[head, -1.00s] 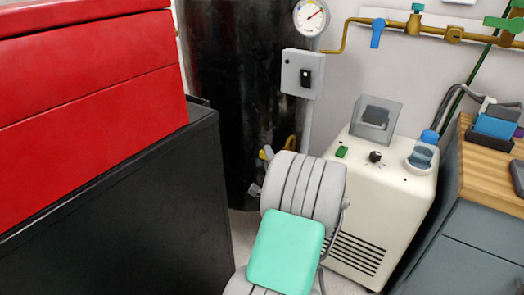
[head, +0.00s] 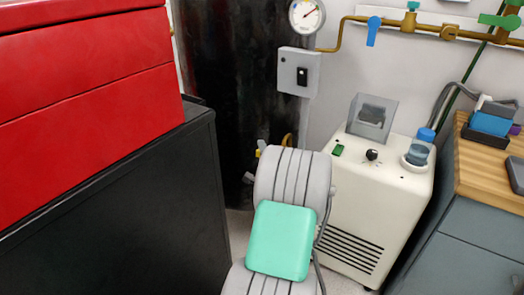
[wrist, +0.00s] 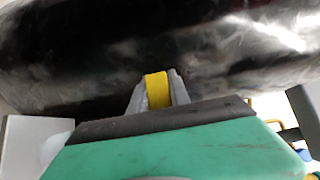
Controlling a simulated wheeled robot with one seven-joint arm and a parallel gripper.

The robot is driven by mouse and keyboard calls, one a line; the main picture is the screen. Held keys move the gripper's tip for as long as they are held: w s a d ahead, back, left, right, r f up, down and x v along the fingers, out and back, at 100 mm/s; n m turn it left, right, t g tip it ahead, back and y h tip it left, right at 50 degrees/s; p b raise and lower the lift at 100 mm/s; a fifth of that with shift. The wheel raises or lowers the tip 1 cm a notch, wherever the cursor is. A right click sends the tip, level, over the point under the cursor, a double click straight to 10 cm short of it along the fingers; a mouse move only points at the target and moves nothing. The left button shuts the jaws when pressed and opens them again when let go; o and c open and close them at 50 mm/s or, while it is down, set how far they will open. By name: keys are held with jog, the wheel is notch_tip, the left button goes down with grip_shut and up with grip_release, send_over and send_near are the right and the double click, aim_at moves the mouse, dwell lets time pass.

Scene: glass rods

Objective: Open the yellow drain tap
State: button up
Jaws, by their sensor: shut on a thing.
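The yellow drain tap (wrist: 157,90) shows in the wrist view as a short yellow piece between two grey fingers, in front of the black tank (wrist: 60,60). My gripper (wrist: 158,92) is shut on it, one finger on each side. In the head view only a small yellow bit of the tap (head: 262,146) shows, low on the black tank (head: 225,80). How far the tap is turned cannot be told.
A red chest (head: 80,80) on a black cabinet (head: 120,210) stands close on the left. A cream machine (head: 375,200) with a grille stands close to the right of my arm. A grey control box (head: 299,70) and a gauge (head: 307,14) are above.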

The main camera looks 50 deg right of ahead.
grip_shut()
dwell(0.7)
